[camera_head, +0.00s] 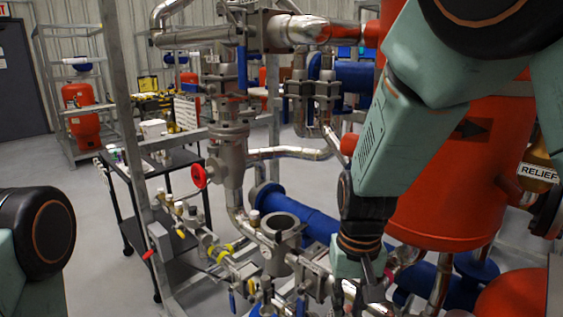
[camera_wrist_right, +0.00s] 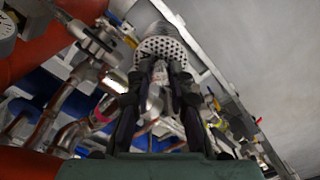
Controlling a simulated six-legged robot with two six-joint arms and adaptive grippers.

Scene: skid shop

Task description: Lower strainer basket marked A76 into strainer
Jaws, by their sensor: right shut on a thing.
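My right gripper (camera_head: 370,278) hangs low at the centre right in the head view, beside an open-topped grey strainer body (camera_head: 280,228) that stands to its left. In the right wrist view my right gripper (camera_wrist_right: 158,82) is shut on a small part of the strainer basket (camera_wrist_right: 162,48), whose perforated grey metal shows just beyond the fingertips. The basket cannot be made out in the head view. The A76 marking is not readable. My left gripper is out of the picture; only part of my left arm shows at the lower left.
A red vessel (camera_head: 448,205) stands close behind my right arm. A vertical pipe with a red handwheel (camera_head: 199,176) and small valves with a yellow ring stand left of the strainer body. A black cart (camera_head: 180,158) and open grey floor (camera_head: 90,210) lie farther left.

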